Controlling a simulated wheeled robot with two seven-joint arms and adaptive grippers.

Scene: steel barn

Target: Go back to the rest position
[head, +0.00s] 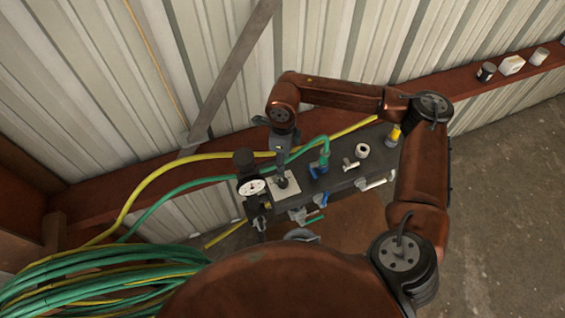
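My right arm comes in from the right, bends over the dark manifold bar (342,180) and reaches down at its left part. My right gripper (282,170) is just above or at a square light plate (286,186) with a dark knob on the bar. The fingers are small and dark against it, so I cannot tell whether they are open, shut or touching the knob. My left gripper is not in view.
A round white gauge (251,187) stands just left of the gripper. A green hose (190,186) and a yellow hose (160,172) run left to a coil (95,285). Cans (486,71) stand on the wall beam (475,83). Grey floor (510,200) at right is clear.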

